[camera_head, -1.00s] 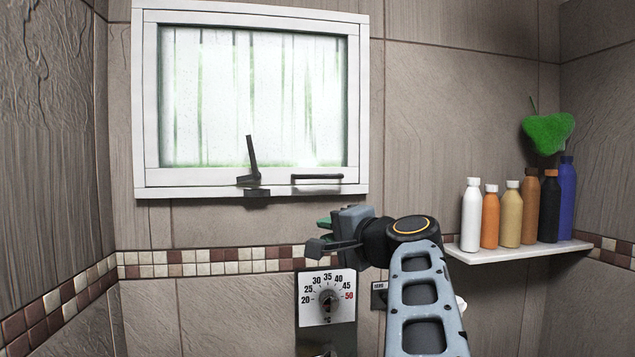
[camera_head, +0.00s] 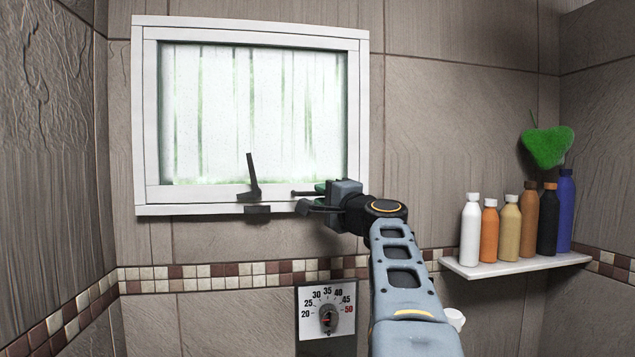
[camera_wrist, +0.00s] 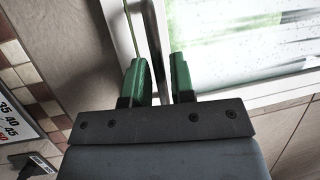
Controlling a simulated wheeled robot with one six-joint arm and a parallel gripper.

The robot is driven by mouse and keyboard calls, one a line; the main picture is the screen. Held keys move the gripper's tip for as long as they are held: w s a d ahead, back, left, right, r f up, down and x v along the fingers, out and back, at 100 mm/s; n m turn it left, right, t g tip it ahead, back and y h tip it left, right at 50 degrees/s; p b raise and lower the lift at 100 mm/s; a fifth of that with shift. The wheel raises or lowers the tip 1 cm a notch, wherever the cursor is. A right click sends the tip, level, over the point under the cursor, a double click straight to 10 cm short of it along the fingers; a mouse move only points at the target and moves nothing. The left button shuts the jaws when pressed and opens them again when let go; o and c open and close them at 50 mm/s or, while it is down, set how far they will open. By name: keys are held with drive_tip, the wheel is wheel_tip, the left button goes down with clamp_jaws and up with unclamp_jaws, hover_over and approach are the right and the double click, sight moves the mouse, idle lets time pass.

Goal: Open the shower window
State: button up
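The shower window (camera_head: 250,110) has a white frame and frosted pane, and it looks shut. A dark lever handle (camera_head: 252,180) stands nearly upright at the middle of its lower frame, with a dark catch (camera_head: 257,210) just below. My gripper (camera_head: 313,198) is at the lower right of the frame, right of the lever. In the wrist view its green-padded fingers (camera_wrist: 158,66) are apart, in front of the frame (camera_wrist: 122,35). I cannot tell whether the bar lies between them.
A white shelf (camera_head: 515,264) with several bottles and a green brush-like item (camera_head: 547,147) is at right. A temperature dial (camera_head: 327,309) is on the wall below the window. Tiled wall (camera_head: 65,150) closes the left side.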

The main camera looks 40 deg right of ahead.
drive_tip(key=shift+w+r+p, duration=0.2)
drive_tip(key=shift+w+p, duration=0.15)
drive_tip(key=shift+w, duration=0.9)
drive_tip(key=shift+d, duration=0.1)
drive_tip(key=shift+c, duration=0.4)
drive_tip(key=c, duration=0.3)
clamp_jaws()
drive_tip(key=shift+r, duration=0.15)
